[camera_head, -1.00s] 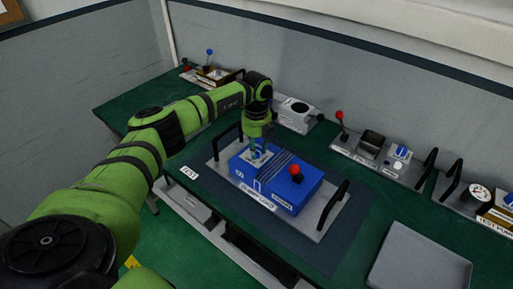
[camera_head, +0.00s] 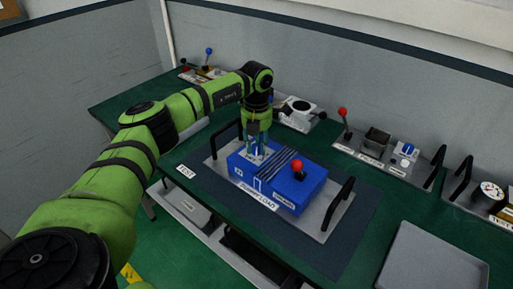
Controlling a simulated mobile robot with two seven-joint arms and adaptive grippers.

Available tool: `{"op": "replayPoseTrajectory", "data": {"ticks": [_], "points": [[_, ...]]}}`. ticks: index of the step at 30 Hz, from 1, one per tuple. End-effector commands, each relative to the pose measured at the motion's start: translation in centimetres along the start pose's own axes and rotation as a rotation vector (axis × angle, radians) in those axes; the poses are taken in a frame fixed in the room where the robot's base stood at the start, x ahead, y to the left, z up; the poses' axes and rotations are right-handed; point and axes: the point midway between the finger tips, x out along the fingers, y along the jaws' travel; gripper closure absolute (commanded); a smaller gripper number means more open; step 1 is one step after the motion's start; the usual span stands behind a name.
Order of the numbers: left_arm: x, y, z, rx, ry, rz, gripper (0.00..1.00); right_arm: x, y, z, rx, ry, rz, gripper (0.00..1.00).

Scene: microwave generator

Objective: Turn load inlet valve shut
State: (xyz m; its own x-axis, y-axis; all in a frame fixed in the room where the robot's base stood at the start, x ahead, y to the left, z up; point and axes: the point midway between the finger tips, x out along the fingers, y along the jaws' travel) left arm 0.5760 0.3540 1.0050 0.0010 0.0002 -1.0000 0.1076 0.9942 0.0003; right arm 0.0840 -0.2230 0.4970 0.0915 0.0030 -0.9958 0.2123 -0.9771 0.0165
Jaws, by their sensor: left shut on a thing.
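A blue load box (camera_head: 295,190) with a red-knobbed lever (camera_head: 297,167) sits on a grey plate (camera_head: 222,165) with black handles. My left gripper (camera_head: 256,153) points down at the box's left end and is shut on a small part there. That part is mostly hidden by the fingers; I take it to be the inlet valve handle. How far it is turned cannot be told. My right gripper is not in view.
The plate lies on a dark mat on the green bench (camera_head: 377,208). An empty grey tray (camera_head: 433,262) is at the lower right. Behind stand a white unit (camera_head: 299,112), a red-knobbed lever (camera_head: 343,115) and a gauge (camera_head: 491,190).

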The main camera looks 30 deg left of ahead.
Motion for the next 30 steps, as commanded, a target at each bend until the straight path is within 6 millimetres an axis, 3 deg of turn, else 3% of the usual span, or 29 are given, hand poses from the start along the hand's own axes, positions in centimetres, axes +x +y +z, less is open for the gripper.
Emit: {"op": "replayPoseTrajectory", "data": {"ticks": [15,30], "points": [[0.2,-0.1,0.0,0.459,0.001,-0.001,1.0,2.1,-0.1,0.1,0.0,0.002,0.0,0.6],[0.2,-0.1,-0.1,0.673,0.002,-0.002,1.0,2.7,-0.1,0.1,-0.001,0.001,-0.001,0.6]]}}
